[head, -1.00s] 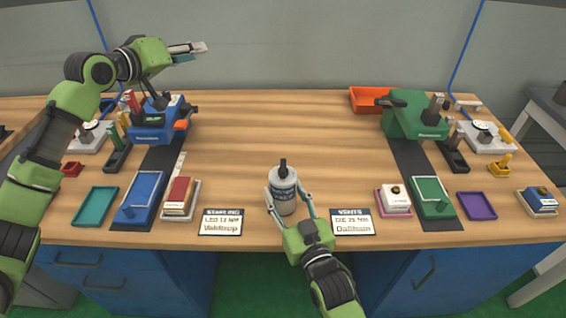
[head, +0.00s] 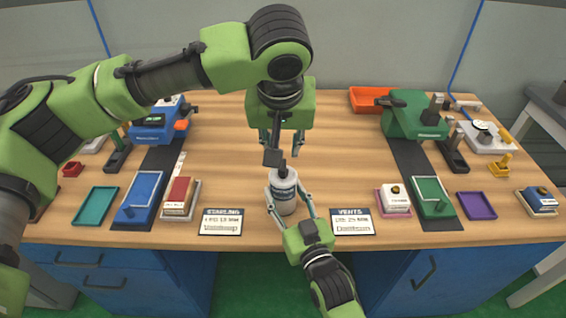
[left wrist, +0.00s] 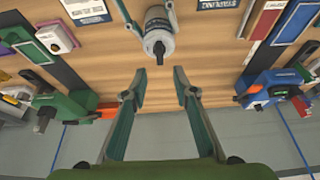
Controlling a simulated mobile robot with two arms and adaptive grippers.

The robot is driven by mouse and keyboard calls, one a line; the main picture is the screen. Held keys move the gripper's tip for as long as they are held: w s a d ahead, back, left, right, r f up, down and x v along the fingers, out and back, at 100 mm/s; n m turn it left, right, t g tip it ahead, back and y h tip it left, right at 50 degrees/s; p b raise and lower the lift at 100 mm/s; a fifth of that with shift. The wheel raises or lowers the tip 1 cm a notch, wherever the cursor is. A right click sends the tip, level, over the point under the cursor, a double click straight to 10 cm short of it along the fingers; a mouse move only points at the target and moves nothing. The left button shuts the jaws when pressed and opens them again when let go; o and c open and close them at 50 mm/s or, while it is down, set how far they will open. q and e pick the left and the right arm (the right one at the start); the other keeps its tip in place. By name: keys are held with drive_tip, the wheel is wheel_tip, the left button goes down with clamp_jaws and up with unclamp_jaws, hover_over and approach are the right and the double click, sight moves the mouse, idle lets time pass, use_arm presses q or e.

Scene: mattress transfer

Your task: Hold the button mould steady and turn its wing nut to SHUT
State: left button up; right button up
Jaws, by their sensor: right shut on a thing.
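The button mould is a pale grey cylinder with a dark label band (head: 284,193), upright near the table's front middle. Its dark wing nut (head: 283,168) stands on top, partly hidden by my left arm's parts in the head view. My right gripper (head: 289,205) is shut around the mould from the front. My left gripper (head: 281,148) hangs above and behind the mould, pointing down. In the left wrist view its fingers (left wrist: 160,82) are apart and empty; the mould (left wrist: 160,28) and wing nut (left wrist: 159,50) lie just beyond the tips. I cannot read the nut's setting.
Two printed cards (head: 221,222) and (head: 352,221) flank the mould. A blue press (head: 153,127) with trays stands left, a green press (head: 414,120) with trays right. An orange tray (head: 366,100) is at the back. The table's middle is clear.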

sight(283, 165)
use_arm(q)
drive_tip(key=x, duration=0.9)
drive_tip(key=shift+w+d+f, duration=0.1)
drive_tip(key=shift+w+f, duration=0.05)
clamp_jaws()
